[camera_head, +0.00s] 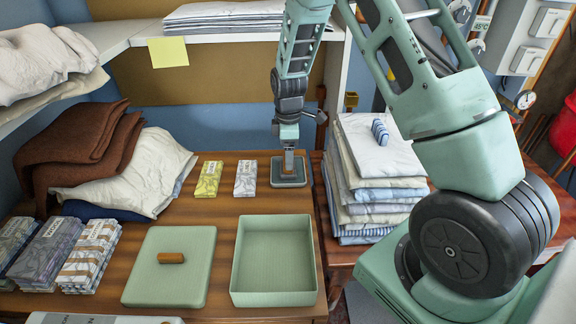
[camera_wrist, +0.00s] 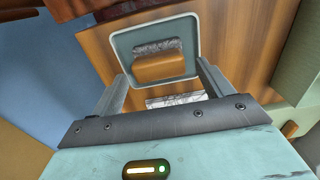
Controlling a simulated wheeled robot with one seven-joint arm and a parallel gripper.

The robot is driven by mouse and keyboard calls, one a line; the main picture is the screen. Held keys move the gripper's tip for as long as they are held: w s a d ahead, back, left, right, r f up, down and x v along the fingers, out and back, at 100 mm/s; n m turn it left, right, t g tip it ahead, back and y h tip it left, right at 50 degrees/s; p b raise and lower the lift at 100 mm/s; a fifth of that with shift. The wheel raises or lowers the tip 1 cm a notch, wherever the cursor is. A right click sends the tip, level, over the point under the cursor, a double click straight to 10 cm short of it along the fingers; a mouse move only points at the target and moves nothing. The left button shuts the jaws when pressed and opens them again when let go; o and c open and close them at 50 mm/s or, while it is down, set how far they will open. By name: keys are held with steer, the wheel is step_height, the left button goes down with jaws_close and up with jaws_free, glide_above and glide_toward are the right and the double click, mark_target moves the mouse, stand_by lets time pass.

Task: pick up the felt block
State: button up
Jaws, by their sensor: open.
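The felt block (camera_wrist: 160,66), tan-brown with a mottled grey layer along one side, lies in a small shallow pale-rimmed tray (camera_wrist: 190,27). In the head view this tray (camera_head: 290,183) sits at the back right of the wooden table, and my gripper (camera_head: 289,153) points down over it, largely hiding the block. In the wrist view my gripper (camera_wrist: 162,72) is open, its two fingers on either side of the block's ends. I cannot tell whether they touch it or how high above it they are.
A green open box (camera_head: 275,303) and its green lid (camera_head: 170,285) with a wooden handle lie in front. Yellow (camera_head: 208,179) and grey-white (camera_head: 246,178) packets stand left of the tray. A folded linen stack (camera_head: 375,185) rises close on the right.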

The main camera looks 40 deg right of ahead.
steer(key=shift+w+f+p, duration=0.15)
steer(key=shift+f+p, duration=0.25)
steer(key=shift+f, duration=1.85)
steer(key=c, duration=0.8)
steer(key=shift+r, duration=0.1)
